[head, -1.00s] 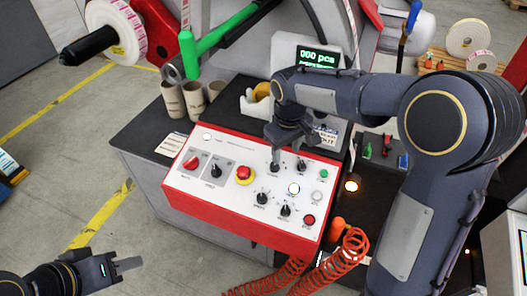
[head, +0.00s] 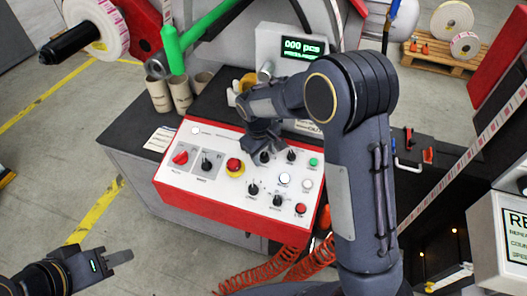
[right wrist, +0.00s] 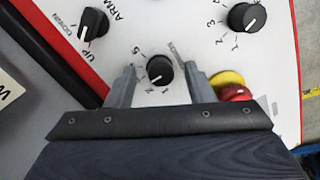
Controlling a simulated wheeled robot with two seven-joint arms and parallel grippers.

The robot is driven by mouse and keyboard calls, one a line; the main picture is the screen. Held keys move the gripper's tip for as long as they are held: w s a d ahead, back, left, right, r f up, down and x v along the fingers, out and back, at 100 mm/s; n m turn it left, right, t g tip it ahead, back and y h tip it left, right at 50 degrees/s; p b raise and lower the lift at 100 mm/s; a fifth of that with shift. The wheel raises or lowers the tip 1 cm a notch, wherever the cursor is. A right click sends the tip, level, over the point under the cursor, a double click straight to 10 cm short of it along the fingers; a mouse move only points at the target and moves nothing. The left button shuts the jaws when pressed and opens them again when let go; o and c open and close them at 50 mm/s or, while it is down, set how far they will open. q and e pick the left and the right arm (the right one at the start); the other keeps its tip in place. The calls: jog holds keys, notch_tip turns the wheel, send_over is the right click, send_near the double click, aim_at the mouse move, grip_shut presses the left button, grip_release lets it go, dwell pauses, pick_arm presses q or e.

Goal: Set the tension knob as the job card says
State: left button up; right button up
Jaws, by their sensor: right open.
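The control panel (head: 225,215) is a white sloped face with a red rim, carrying several black knobs. My right gripper (head: 264,152) is over the panel's upper middle. In the right wrist view, its open fingers (right wrist: 150,88) stand on either side of a black numbered knob (right wrist: 159,70), with gaps on both sides. The knob's white mark points to the lower left; its name is not readable. A printed sheet (head: 161,139) lies left of the panel, too small to read; I cannot tell whether it is the job card. My left gripper (head: 120,257) is low at left, away from the panel.
A red emergency button (head: 234,165) sits near the numbered knob; it also shows in the right wrist view (right wrist: 235,92). Other knobs (right wrist: 246,17) and an up/down switch (right wrist: 93,22) are close by. A display (head: 302,48) reads "000 pcs". Cardboard cores (head: 180,94) stand behind left.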

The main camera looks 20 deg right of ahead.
jog(key=shift+c, duration=0.5)
jog(key=c, duration=0.9)
jog(key=shift+m, duration=0.3)
jog(key=shift+m+b, duration=0.8)
jog(key=shift+m, duration=0.3)
jog(key=shift+d+m+y+b, duration=0.1)
jog(key=shift+m+y+b, duration=0.45)
jog(key=shift+m, duration=1.35)
jog(key=shift+t, duration=0.3)
jog(key=o, duration=1)
jog(key=shift+s, duration=0.1)
